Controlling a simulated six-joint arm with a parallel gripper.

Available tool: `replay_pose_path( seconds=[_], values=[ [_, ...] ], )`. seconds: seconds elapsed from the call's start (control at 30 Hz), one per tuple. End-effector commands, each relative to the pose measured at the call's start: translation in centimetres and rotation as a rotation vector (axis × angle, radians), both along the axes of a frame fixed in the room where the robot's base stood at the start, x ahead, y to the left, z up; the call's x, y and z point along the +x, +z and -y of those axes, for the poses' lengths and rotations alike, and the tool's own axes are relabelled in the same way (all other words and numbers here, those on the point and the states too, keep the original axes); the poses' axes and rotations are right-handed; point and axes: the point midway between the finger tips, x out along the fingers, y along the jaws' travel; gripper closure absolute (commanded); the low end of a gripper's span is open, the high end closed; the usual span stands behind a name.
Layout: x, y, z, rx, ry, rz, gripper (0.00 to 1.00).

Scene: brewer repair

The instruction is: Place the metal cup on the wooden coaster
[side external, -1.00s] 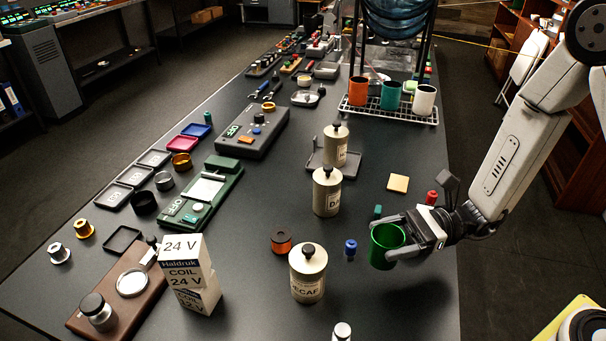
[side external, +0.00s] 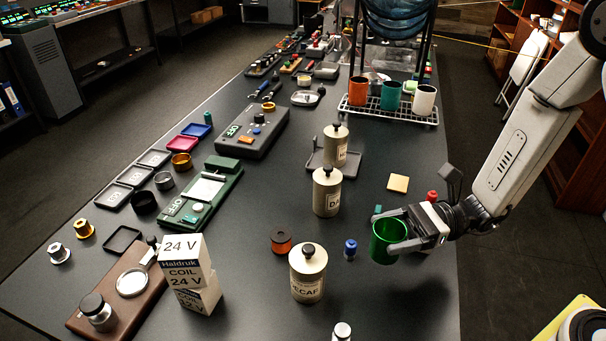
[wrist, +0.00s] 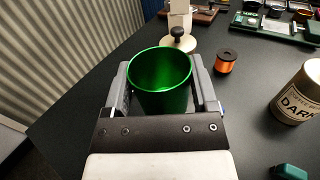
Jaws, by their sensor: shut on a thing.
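The metal cup (side external: 383,243) is shiny green and upright. My gripper (side external: 392,238) is shut on it, one finger on each side of its wall. The cup also shows in the wrist view (wrist: 160,80), its open mouth facing the camera. In the side view it appears near the right edge of the table; whether its base touches the table is hard to tell. The wooden coaster (side external: 398,183) is a pale square lying flat on the table, beyond the cup and apart from it. The coaster is not visible in the wrist view.
A red peg-like part (side external: 432,196) and a blue one (side external: 350,249) stand near the cup. Cream canisters (side external: 308,272) stand to the left, with an orange spool (side external: 281,241) beside them. A wire rack (side external: 400,114) with several cups is at the back.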

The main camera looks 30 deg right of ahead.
Motion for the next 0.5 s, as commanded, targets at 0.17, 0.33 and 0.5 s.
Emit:
replay_pose_path(
  seconds=[0.17,0.33,0.5],
  values=[
    [1.0,0.3,1.4,-0.001,-0.048,0.002,0.85],
    [2.7,0.8,4.2,-0.003,-0.136,0.002,0.85],
    [4.5,1.5,8.3,-0.004,-0.256,0.002,0.85]
  ],
)
